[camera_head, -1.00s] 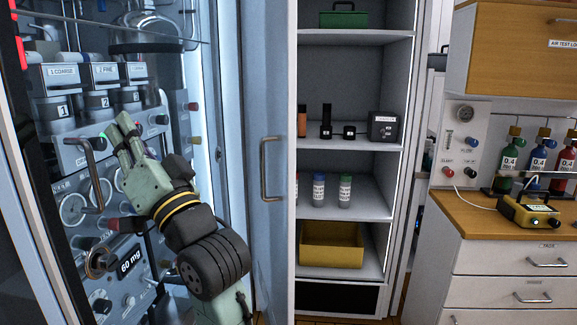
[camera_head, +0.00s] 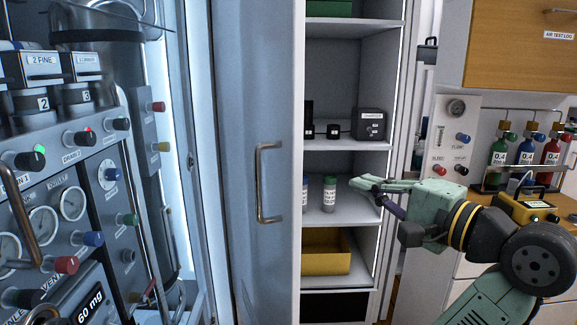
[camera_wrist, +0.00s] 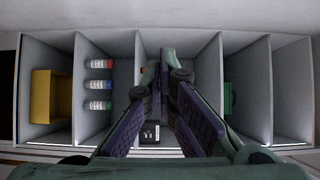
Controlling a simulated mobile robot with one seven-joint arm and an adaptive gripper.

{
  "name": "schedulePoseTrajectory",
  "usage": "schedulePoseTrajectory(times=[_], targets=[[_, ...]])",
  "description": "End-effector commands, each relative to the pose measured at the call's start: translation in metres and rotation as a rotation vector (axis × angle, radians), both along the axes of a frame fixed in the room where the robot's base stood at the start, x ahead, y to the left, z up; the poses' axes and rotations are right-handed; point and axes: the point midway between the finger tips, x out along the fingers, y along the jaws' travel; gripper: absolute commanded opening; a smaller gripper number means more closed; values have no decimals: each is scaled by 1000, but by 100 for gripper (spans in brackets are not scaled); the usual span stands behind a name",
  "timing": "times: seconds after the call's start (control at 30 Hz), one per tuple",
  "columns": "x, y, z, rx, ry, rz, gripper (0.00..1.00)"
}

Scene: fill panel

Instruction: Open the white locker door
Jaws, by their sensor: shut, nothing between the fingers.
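The white locker door (camera_head: 235,110) stands open in the head view, left of the locker's lit interior. Its metal bar handle (camera_head: 262,183) is near the door's free edge. My gripper (camera_head: 358,184) is right of the door, in front of the locker's open shelves, apart from the handle. It is shut with nothing held. In the wrist view my gripper (camera_wrist: 162,62) points into the locker (camera_wrist: 122,70), whose shelves look turned sideways. The door is not recognisable in the wrist view.
The shelves hold a yellow bin (camera_head: 325,256), capped bottles (camera_head: 329,194) and a black box (camera_head: 369,124). An instrument panel (camera_head: 80,205) is close on the left. A counter with gas bottles (camera_head: 525,152) and a yellow device (camera_head: 528,208) lies right, behind my arm.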

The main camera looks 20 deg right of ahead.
Motion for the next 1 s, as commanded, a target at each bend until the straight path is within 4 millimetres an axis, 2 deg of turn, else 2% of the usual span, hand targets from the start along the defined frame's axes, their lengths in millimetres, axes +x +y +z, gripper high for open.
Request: schedulePoseTrajectory(times=[0.13, 0.27, 0.67, 0.8, 1.0], targets=[[3, 0, 0, 3, 2, -1, 0], [18, 6, 0, 5, 5, 2, 0], [97, 35, 1, 3, 4, 0, 0], [91, 57, 0, 0, 2, 0, 0], [89, 71, -1, 3, 3, -3, 0]])
